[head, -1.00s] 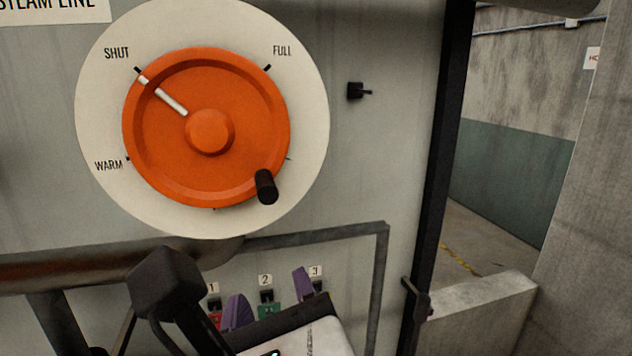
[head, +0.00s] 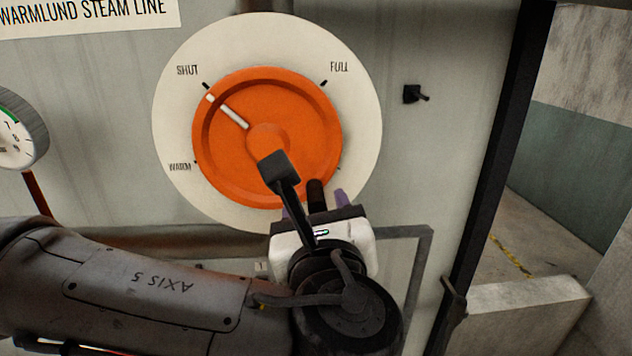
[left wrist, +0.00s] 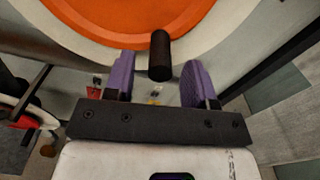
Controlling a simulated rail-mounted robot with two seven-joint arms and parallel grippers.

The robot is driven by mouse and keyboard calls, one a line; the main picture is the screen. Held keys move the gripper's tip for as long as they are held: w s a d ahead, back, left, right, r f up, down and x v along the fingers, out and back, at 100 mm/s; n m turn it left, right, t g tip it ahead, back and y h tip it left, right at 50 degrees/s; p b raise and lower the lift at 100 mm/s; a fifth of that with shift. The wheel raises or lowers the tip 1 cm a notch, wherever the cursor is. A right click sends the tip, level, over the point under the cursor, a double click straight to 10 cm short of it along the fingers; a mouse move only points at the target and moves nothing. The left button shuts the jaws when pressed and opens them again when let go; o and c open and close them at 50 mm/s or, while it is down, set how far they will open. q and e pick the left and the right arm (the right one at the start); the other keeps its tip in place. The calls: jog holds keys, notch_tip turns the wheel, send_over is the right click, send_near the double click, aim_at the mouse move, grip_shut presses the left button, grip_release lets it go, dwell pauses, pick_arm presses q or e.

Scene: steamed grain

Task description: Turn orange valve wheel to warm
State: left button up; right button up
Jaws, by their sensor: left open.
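The orange valve wheel (head: 215,150) is mounted on a round cream dial plate (head: 175,125) marked SHUT, WARM and FULL. Its white pointer line (head: 227,111) points at the SHUT mark. The wheel's black handle knob (head: 316,193) sticks out at the lower right. My left gripper (head: 313,198) is open in front of the knob. In the left wrist view, the black knob (left wrist: 160,56) lies between and just beyond the two purple fingers (left wrist: 158,80), and no contact shows. My right gripper is not in view.
A pressure gauge (head: 18,130) is at the left edge. A small black toggle (head: 412,94) sits right of the dial. A low concrete wall (head: 525,310) stands at the right.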

pick_arm(q)
jog(key=shift+w+a+p, duration=0.1)
jog(key=shift+w+p, duration=0.45)
jog(key=shift+w, duration=1.05)
jog(key=shift+c, duration=0.5)
grip_shut()
